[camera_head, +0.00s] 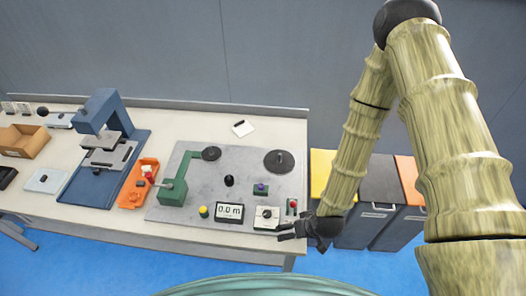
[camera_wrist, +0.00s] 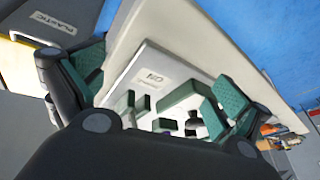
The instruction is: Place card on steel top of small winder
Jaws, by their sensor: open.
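A small white card (camera_head: 243,128) with a dark mark lies on the back part of the bench, behind the winder. The small winder has a grey steel top (camera_head: 240,163) with a green arm (camera_head: 176,182), dark discs and a meter reading about 0.0 m on it. My gripper (camera_head: 281,231) is open and empty at the front right corner of the winder, beside a white dial box (camera_head: 266,217). In the wrist view my gripper (camera_wrist: 160,85) has its green-padded fingers apart, with part of a light plate between them.
An orange tray (camera_head: 138,184) and a blue press (camera_head: 99,120) stand left of the winder. A cardboard box (camera_head: 24,142) is at the far left. Bins with yellow, grey (camera_head: 379,178) and orange lids stand right of the bench. Bare bench surrounds the card.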

